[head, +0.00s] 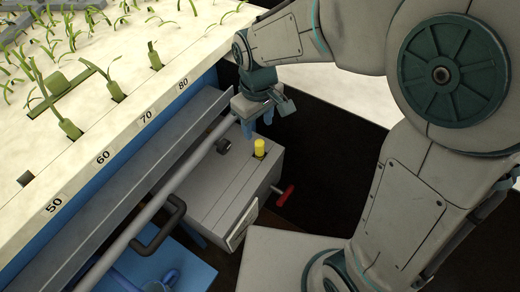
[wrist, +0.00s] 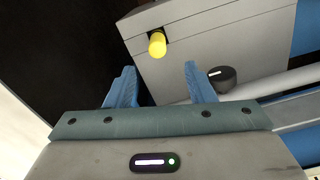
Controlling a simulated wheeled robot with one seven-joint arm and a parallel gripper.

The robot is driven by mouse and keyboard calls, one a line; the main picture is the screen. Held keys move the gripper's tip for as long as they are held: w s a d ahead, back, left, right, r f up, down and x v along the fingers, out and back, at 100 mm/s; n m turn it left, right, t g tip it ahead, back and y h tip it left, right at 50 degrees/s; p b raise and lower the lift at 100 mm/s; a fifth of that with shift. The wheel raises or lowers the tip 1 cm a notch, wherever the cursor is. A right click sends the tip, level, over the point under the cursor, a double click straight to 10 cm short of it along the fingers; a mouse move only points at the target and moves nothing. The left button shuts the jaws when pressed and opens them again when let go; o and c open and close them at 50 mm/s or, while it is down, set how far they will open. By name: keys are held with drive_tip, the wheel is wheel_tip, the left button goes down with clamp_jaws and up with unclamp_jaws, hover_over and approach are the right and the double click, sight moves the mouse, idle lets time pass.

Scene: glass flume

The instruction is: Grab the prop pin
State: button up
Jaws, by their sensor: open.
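A yellow pin (head: 259,148), which I take to be the prop pin, stands upright in a dark slot in the top of a grey box. In the wrist view the yellow pin (wrist: 157,44) is beyond my fingertips, roughly in line with the gap between them. My gripper (head: 255,127) has blue fingers and hangs above the far part of the box, just beyond the pin. In the wrist view my gripper (wrist: 158,78) is open, with nothing between its fingers.
The grey box (head: 215,190) has a black knob (head: 223,146) on top and a red handle (head: 284,195) on its side. A grey rail (head: 165,195) runs along its left. A numbered bed (head: 110,120) with green plants lies further left.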

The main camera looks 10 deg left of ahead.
sight(259, 142)
wheel_tip(259, 142, down, 11)
drive_tip(key=shift+w+d+f, duration=0.1)
drive_tip(key=shift+d, duration=0.05)
idle(0.4)
clamp_jaws()
